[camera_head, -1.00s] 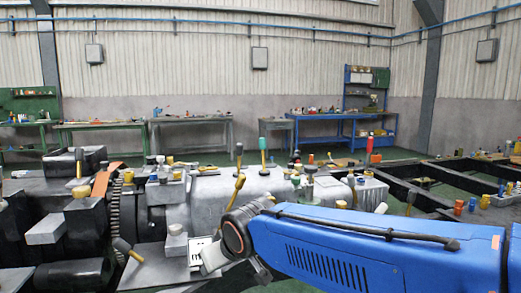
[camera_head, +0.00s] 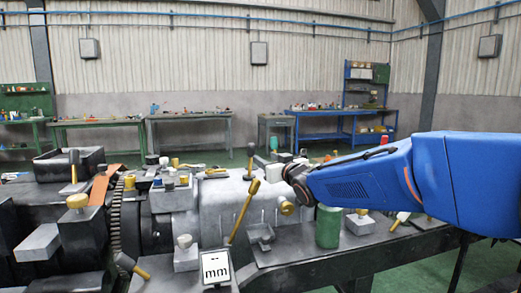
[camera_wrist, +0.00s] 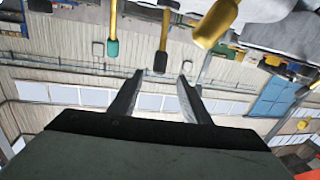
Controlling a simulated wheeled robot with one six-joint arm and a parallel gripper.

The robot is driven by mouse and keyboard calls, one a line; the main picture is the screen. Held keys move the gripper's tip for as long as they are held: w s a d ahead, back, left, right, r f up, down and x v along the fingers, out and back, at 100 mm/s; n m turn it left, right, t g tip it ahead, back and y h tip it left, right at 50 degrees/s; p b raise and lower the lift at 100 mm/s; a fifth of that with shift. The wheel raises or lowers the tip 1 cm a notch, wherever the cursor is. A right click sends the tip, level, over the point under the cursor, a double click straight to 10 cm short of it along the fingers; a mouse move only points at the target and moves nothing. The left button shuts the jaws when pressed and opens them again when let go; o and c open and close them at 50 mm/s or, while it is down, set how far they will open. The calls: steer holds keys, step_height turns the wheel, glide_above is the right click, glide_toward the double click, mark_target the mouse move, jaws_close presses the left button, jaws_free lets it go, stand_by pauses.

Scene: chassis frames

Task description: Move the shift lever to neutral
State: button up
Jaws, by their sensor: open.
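A long yellow lever (camera_head: 243,212) leans up to the right from the grey machine housing, in front of my gripper in the head view. A shorter dark-topped lever (camera_head: 250,163) stands behind it. I cannot tell which one is the shift lever. In the wrist view my gripper (camera_wrist: 160,78) is open, with nothing between its fingers. Beyond the fingertips hang a black-ended yellow handle (camera_wrist: 163,40), a teal-ended handle (camera_wrist: 112,30) and a large yellow knob (camera_wrist: 213,26). They look apart from the fingers. The fingertips are hard to make out in the head view.
A framed plate marked "mm" (camera_head: 215,268) stands at the front of the machine. A green canister (camera_head: 328,226) stands below my arm, with loose parts around it. Blocks and a black cylinder crowd the left. Workbenches (camera_head: 192,122) line the far wall.

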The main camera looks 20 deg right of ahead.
mark_target(250, 161)
steer(key=w+a, duration=0.1)
steer(key=w, duration=0.4)
steer(key=w+a, duration=0.1)
steer(key=w, duration=0.5)
steer(key=w+a, duration=0.1)
steer(key=w, duration=0.4)
steer(key=shift+w+a, duration=0.1)
steer(key=shift+w, duration=0.25)
jaws_close()
